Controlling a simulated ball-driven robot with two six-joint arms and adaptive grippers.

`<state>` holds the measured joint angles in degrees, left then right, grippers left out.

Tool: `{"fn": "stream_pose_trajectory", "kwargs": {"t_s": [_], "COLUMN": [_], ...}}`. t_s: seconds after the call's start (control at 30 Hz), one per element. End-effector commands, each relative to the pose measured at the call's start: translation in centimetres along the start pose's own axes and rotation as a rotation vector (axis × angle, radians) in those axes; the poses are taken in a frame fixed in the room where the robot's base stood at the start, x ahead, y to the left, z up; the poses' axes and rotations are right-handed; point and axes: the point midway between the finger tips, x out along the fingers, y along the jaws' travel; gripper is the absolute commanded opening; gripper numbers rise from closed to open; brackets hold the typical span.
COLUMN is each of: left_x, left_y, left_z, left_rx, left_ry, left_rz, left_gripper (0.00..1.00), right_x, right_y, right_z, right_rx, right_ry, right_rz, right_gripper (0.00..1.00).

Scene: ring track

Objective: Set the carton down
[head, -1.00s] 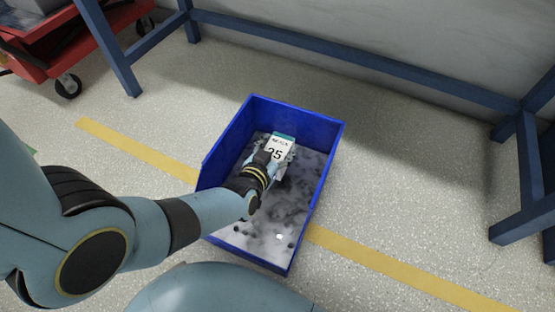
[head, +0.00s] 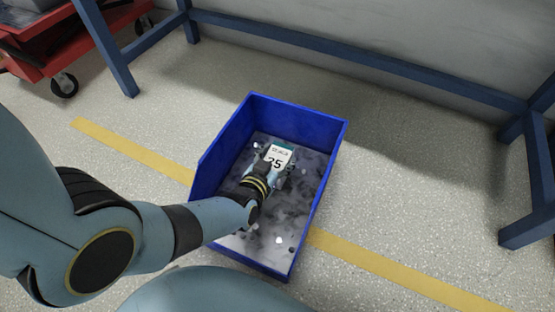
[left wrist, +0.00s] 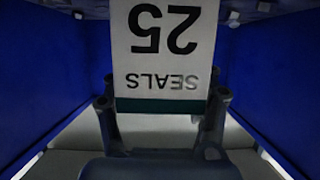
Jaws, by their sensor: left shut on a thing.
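A small white carton (head: 279,157) with a teal band and the number 25 is inside the blue bin (head: 332,133) in the head view. My left gripper (head: 272,175) reaches down into the bin and is shut on the carton. In the left wrist view the carton (left wrist: 165,45) reads "SEALS 25" upside down, between the fingers of my left gripper (left wrist: 163,105). Whether the carton's underside touches the bin floor cannot be told. My right gripper is not in view.
The bin stands on a speckled floor across a yellow line (head: 365,263). A blue steel frame (head: 350,68) runs along the wall behind. A red cart (head: 40,55) on casters is at the upper left. The floor right of the bin is clear.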

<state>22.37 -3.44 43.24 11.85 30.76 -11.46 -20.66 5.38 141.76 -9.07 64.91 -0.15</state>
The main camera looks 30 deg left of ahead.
Motion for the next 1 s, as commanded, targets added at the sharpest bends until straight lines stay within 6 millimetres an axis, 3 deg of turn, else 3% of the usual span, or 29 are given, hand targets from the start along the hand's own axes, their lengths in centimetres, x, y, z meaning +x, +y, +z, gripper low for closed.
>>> {"fn": "stream_pose_trajectory", "kwargs": {"t_s": [0.4,0.43,0.6,1.0], "left_x": [0.21,0.16,0.14,-0.07], "left_y": [0.00,0.00,-0.01,-0.02], "left_z": [0.27,0.26,0.27,-0.10], "left_rx": [0.001,0.000,0.000,-0.001], "left_ry": [0.001,0.001,0.001,0.001], "left_rz": [0.000,0.000,0.000,0.000], "left_gripper": [0.21,0.61,0.82,0.82], "right_x": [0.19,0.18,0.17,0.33], "right_y": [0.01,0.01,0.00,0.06], "right_z": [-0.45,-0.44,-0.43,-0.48], "right_rx": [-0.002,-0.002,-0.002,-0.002], "right_ry": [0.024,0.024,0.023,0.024], "right_rz": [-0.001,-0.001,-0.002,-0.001], "right_gripper": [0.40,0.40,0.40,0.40]}}
